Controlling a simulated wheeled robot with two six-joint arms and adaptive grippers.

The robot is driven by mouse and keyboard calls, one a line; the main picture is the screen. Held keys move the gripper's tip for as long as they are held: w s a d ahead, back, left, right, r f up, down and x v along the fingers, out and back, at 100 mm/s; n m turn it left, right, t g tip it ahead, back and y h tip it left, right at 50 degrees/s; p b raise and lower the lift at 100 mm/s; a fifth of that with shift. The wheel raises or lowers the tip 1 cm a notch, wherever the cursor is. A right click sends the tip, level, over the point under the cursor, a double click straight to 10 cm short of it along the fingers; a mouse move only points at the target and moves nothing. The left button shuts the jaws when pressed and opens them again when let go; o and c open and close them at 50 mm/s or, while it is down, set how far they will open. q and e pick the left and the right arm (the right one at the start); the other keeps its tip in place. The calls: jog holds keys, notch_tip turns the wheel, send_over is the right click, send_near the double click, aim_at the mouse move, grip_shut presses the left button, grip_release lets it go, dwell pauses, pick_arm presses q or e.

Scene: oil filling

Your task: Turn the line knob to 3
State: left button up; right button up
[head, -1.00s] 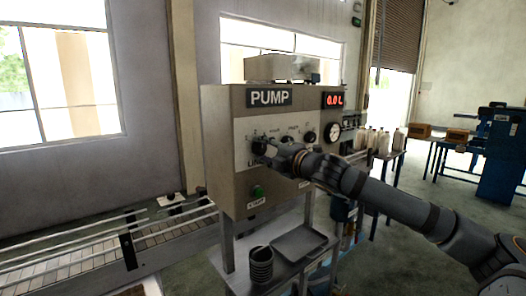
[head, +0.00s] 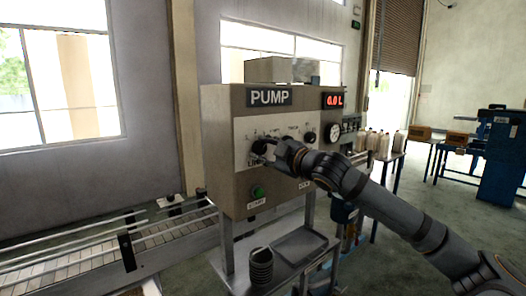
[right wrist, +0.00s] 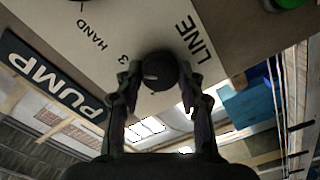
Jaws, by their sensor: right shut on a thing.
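The pump panel (head: 228,150) is a beige box with a PUMP sign, a red display reading about 0.0 L and dark knobs. The line knob (head: 259,147) is at the panel's left, with the LINE label below it. My right gripper (head: 268,150) is at this knob. In the right wrist view the dark round knob (right wrist: 160,72) sits between my right fingertips (right wrist: 158,78), which are shut on it. It bears a short pale mark. The printed LINE, 3 and HAND show beside it. My left gripper is not in view.
A green start button (head: 258,192) is below the line knob. More knobs and a gauge (head: 334,131) are at the panel's right. A tray (head: 299,245) and dark stacked cups (head: 261,266) stand below. A conveyor (head: 80,262) runs at the left.

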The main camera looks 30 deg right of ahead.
jog(key=shift+f+m, duration=0.1)
jog(key=shift+m, duration=0.2)
jog(key=o, duration=1.2)
jog(key=shift+c, duration=0.2)
